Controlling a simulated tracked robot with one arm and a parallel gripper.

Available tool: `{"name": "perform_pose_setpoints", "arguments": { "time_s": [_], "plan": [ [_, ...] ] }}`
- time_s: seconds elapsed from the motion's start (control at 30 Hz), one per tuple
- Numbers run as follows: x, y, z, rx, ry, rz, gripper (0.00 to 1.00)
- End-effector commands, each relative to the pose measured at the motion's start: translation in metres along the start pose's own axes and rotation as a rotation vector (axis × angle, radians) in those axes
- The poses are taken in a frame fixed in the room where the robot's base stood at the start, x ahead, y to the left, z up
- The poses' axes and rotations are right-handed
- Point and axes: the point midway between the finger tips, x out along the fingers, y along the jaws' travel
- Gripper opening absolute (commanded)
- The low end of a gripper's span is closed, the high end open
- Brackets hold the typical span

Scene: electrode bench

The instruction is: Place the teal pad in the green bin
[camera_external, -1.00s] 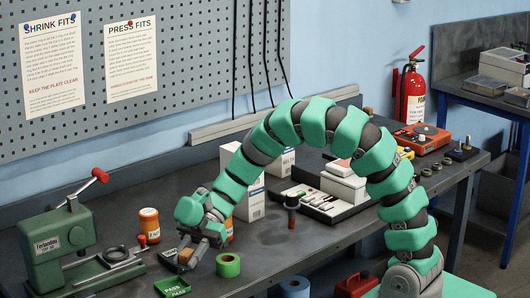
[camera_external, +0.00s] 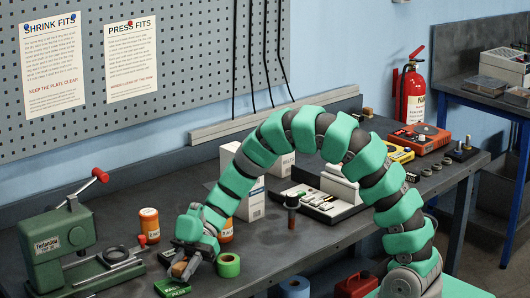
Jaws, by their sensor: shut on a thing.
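My gripper (camera_external: 183,266) is low over the left part of the bench, beside a green tape roll. It is shut on a small tan-brown block (camera_external: 179,269), which shows between its fingers. I cannot make out a teal pad; the held block looks tan, not teal. A small green bin (camera_external: 172,290) marked PASS lies at the bench's front edge, just below the gripper in the picture. The gripper and block overlap its back edge, so I cannot tell their height above it.
The green tape roll (camera_external: 228,265) stands just right of the gripper. A green press (camera_external: 72,243) is at left. Orange jars (camera_external: 149,222) and white boxes (camera_external: 251,200) stand behind. A dark upright tool (camera_external: 292,212) is further right.

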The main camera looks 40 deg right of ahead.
Motion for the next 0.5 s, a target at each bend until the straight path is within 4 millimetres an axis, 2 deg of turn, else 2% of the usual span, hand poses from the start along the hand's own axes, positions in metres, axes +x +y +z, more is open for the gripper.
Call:
{"name": "perform_pose_setpoints", "arguments": {
  "time_s": [0.4, 0.43, 0.5],
  "plan": [
    [0.006, -0.003, 0.013, 0.007, -0.005, -0.006, 0.04],
    [0.006, -0.003, 0.014, 0.008, -0.005, -0.007, 0.29],
    [0.006, -0.004, 0.015, 0.010, -0.006, -0.009, 0.48]
  ]
}}
